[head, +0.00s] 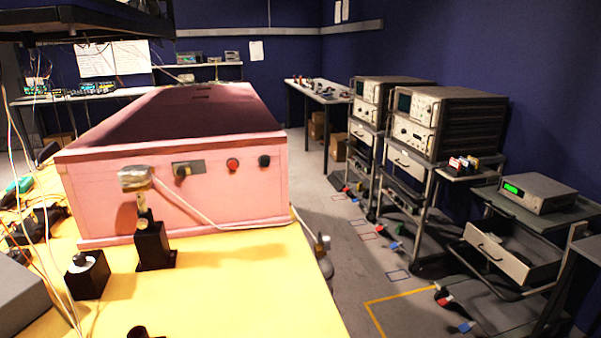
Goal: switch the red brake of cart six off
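Several equipment carts stand along the right wall: a far one (362,140), a middle one (426,190) with stacked instruments, and a near one (533,206). I can read no cart numbers, so I cannot tell which is cart six. Small coloured pedals sit low at the wheels. A red one (444,301) and a blue one (467,327) are by the near cart. Another red one (371,217) and a blue one (397,246) are by the middle cart. Their on or off positions are too small to tell. Neither of my grippers is in view.
A yellow table (230,285) with a pink foam enclosure (180,195) fills the left and front. The near cart's drawer (512,255) stands open. Grey floor (345,260) with yellow tape lies free between table and carts. A white bench (318,92) stands at the back.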

